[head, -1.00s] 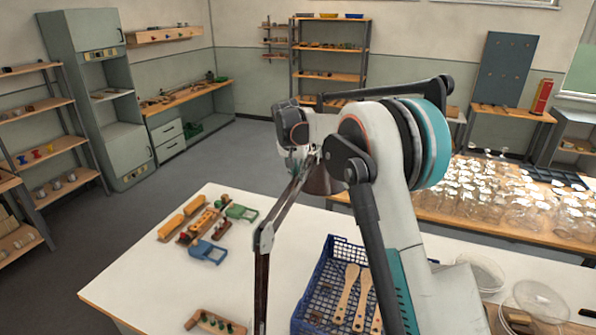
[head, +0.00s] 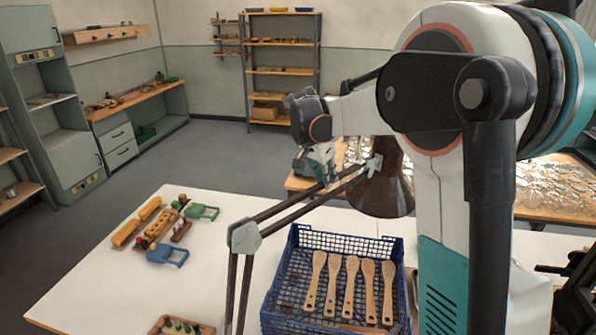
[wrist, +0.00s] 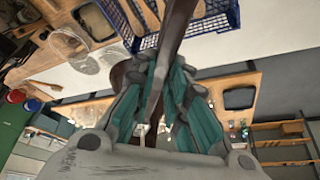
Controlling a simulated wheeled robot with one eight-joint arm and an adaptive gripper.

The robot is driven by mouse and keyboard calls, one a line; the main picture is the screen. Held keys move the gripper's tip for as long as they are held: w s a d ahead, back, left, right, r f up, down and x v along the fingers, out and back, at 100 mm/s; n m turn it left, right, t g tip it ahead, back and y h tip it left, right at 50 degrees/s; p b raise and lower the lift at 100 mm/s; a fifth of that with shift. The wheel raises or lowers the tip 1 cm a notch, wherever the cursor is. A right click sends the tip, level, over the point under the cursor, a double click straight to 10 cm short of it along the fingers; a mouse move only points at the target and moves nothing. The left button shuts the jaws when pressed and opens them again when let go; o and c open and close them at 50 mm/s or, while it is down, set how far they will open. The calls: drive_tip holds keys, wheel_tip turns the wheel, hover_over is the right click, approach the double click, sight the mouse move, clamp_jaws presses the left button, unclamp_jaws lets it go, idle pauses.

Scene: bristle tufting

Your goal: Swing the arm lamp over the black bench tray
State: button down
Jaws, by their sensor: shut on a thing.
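The arm lamp has brown twin bars, a pale grey elbow joint (head: 244,238) and a dark brown conical shade (head: 386,192). Its shade hangs just behind the blue crate in the head view. My gripper (head: 322,168) is at the upper lamp bars, between elbow and shade. In the wrist view my gripper's teal fingers (wrist: 168,105) close around a brown bar of the lamp (wrist: 172,45). Two dark trays show in the wrist view, one at the upper left (wrist: 95,20) and one on a wooden top (wrist: 240,97); I cannot tell which is the black bench tray.
A blue mesh crate (head: 300,235) with several wooden brush handles stands on the white bench (head: 90,290). Wooden blocks and green and blue clamps (head: 168,255) lie to its left. Glassware (head: 548,185) covers a table at right, partly hidden by my arm.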

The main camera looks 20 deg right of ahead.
drive_tip(key=s+d+m+g, duration=0.1)
drive_tip(key=s+m, duration=0.3)
drive_tip(key=s, duration=1)
drive_tip(key=shift+d+g+b, duration=0.3)
drive_tip(key=shift+d+b, duration=0.1)
drive_tip(key=shift+d, duration=0.4)
drive_tip(key=c, duration=1.6)
unclamp_jaws()
drive_tip(key=shift+s, duration=0.1)
drive_tip(key=v, duration=1.2)
drive_tip(key=shift+a, duration=0.2)
